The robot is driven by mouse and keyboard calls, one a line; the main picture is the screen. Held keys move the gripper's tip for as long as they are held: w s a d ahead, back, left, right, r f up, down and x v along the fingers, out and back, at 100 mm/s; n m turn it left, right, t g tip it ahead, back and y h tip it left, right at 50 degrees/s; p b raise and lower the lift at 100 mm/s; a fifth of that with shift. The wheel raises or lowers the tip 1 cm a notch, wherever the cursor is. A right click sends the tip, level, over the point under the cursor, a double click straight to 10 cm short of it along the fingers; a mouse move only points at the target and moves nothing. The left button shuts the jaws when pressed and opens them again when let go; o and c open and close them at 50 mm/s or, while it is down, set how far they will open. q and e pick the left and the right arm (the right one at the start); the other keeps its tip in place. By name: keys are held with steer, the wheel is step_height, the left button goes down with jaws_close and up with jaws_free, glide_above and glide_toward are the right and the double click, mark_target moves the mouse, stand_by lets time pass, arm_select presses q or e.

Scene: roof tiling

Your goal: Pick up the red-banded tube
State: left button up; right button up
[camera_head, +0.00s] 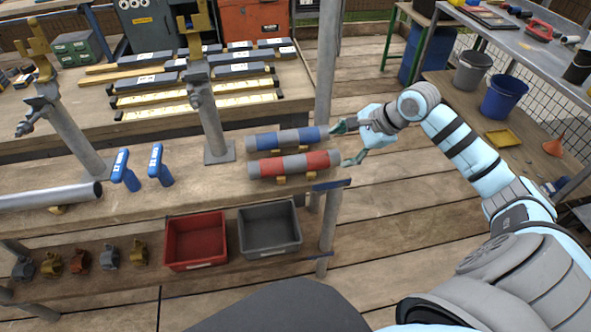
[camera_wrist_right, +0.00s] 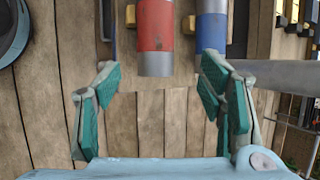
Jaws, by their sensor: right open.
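The red-banded tube (camera_head: 318,161), grey with red bands, lies on small tan supports at the right end of the wooden workbench. A blue-banded tube (camera_head: 310,134) lies parallel just behind it. My right gripper (camera_head: 346,143) is open and empty, off the right ends of both tubes. In the right wrist view, the red-banded tube (camera_wrist_right: 156,28) lies ahead of the gap between the open fingers (camera_wrist_right: 160,85), its grey end toward me. The blue-banded tube (camera_wrist_right: 211,30) is close to the right finger's tip; I cannot tell whether they touch. My left gripper is not in view.
A grey post (camera_head: 210,125) stands on the bench left of the tubes, and a taller post (camera_head: 327,60) rises behind them. Two blue-handled tools (camera_head: 160,165) lie farther left. Red (camera_head: 195,240) and grey (camera_head: 269,230) bins sit below.

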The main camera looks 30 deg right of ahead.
mark_target(331, 157)
steer(key=b+x, duration=0.1)
steer(key=x, duration=0.3)
steer(key=b+x, duration=0.1)
steer(key=x, duration=0.2)
steer(key=shift+s+a+f+b, duration=0.2)
steer(key=shift+s+a+b, duration=0.05)
steer(key=shift+s+b, duration=0.1)
steer(key=shift+w+f, duration=0.25)
steer(key=shift+r, duration=0.1)
jaws_close()
